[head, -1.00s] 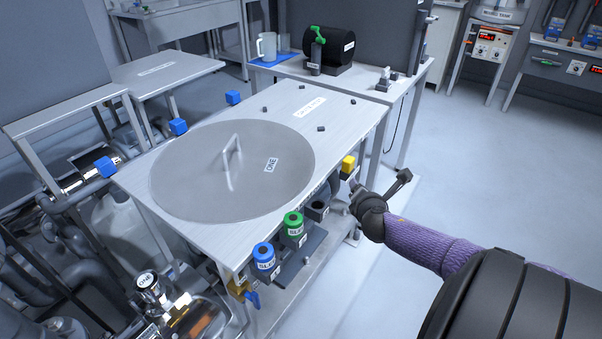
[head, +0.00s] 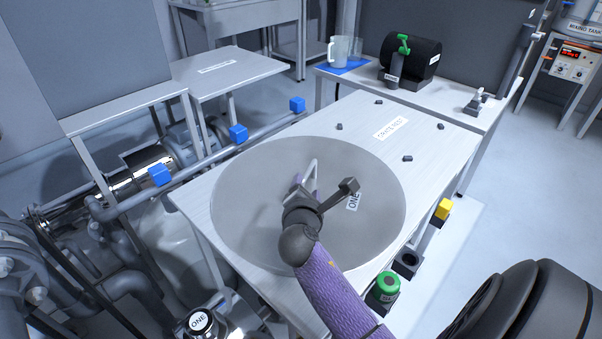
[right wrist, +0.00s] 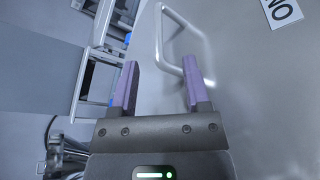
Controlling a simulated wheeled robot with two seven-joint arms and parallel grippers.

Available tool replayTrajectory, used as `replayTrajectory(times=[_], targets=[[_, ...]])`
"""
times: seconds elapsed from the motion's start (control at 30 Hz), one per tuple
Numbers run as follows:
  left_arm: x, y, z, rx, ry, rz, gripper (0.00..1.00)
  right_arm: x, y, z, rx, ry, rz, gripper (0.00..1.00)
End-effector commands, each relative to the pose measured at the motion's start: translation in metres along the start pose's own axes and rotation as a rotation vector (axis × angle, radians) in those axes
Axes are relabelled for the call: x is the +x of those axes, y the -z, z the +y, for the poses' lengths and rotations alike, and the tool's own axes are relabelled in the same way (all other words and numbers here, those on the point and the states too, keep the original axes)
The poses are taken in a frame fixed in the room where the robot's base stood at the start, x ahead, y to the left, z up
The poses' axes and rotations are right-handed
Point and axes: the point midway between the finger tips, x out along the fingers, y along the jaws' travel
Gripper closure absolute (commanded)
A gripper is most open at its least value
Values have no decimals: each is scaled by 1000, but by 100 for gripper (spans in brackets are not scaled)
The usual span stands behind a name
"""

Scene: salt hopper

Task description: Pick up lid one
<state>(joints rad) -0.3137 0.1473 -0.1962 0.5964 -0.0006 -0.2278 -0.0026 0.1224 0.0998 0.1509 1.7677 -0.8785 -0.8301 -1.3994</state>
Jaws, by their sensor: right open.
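Lid one (head: 372,232) is a large round grey disc lying flat on the metal table top, with a label reading ONE (head: 353,201). Its upright bar handle (head: 314,172) shows partly behind my right gripper in the head view. In the right wrist view the handle (right wrist: 186,48) rises ahead of the gripper, its near leg close to the right-hand finger. My right gripper (right wrist: 158,88) is open with purple-grey fingers and nothing clearly between them. In the head view my right gripper (head: 298,185) hangs over the lid beside the handle. My left gripper is not in view.
The table's bare part (head: 392,108) carries a label and several small dark pegs. Blue blocks (head: 238,134) line a pipe at the left. A green-topped holder (head: 386,288) and a yellow block (head: 443,208) are along the near right edge. A jug (head: 340,48) stands behind.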

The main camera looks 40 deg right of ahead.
Motion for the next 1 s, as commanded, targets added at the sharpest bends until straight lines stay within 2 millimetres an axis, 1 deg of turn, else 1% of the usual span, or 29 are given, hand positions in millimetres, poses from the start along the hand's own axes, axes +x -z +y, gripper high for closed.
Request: replayTrajectory(times=[0.03,0.1,0.17,0.2,0.27,0.33,0.43,0.6,0.63,0.67,0.7,0.87,0.9,1.0], targets=[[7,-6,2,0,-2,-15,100,10,3,-3,-1,1,0,40],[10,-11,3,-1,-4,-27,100,19,3,-2,-1,0,0,40],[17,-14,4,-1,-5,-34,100,30,4,-2,-1,0,0,40],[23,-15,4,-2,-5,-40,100,39,4,-2,0,0,-1,40],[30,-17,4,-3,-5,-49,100,52,4,0,0,1,0,40],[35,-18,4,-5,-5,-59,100,64,4,0,-2,1,1,40],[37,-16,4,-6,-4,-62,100,71,2,2,0,0,2,40],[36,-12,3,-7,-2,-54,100,71,0,4,0,0,3,40],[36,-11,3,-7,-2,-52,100,71,0,4,0,0,3,42],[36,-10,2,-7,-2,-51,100,71,0,4,0,0,3,48],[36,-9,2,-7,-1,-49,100,71,0,4,0,0,3,57],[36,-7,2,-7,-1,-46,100,70,0,4,0,0,3,91],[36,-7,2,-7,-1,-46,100,70,0,4,0,0,3,99],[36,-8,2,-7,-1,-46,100,70,0,3,0,0,3,100]])
